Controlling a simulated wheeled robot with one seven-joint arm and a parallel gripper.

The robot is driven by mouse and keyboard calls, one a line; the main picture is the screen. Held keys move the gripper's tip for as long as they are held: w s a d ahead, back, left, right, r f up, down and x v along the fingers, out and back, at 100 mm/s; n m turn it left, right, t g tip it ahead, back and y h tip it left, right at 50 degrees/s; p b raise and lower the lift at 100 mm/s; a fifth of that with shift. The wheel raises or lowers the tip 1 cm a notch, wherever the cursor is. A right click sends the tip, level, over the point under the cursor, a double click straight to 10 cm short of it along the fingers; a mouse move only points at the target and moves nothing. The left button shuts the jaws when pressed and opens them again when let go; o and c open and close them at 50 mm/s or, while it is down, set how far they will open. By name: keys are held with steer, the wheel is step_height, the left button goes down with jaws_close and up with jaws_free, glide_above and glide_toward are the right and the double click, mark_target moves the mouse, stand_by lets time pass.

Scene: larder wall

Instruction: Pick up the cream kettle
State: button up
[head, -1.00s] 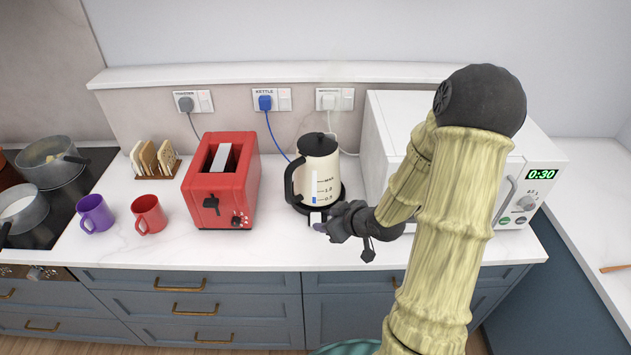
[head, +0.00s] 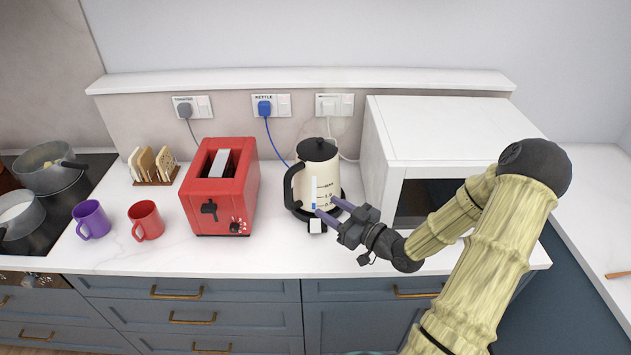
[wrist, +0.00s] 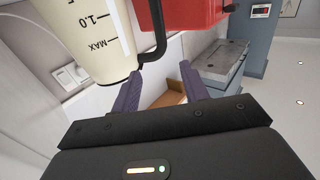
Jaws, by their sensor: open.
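The cream kettle (head: 325,177) stands upright on its dark base on the counter, with a black lid and a black handle (head: 291,186) on its left side. My gripper (head: 326,206) is open and empty, in front of the kettle at its lower right, its purple fingers pointing up and left. In the wrist view, the kettle (wrist: 95,45) fills the upper left, upside down. Its handle (wrist: 157,30) shows just beyond the space between the fingertips (wrist: 160,72). I cannot tell whether a finger touches the kettle.
A red toaster (head: 220,190) stands left of the kettle, and a white microwave (head: 440,130) stands close on its right. A red mug (head: 146,220), a purple mug (head: 91,219) and a toast rack (head: 153,166) are further left. The counter front (head: 270,255) is clear.

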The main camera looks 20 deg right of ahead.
mark_target(290, 185)
steer(key=p+x, duration=0.3)
steer(key=x, duration=0.7)
steer(key=shift+w+a, duration=0.15)
steer(key=shift+w, duration=0.05)
steer(key=shift+w+a+p, duration=0.2)
steer(key=shift+a+p, duration=0.05)
steer(key=shift+p, duration=0.15)
steer(key=p+x, duration=0.2)
steer(key=x, duration=0.1)
steer(key=shift+w+a, duration=0.15)
steer(key=shift+w+a+f, duration=0.15)
steer(key=shift+w+a, duration=0.1)
steer(key=shift+w, duration=0.2)
steer(key=shift+c, duration=0.5)
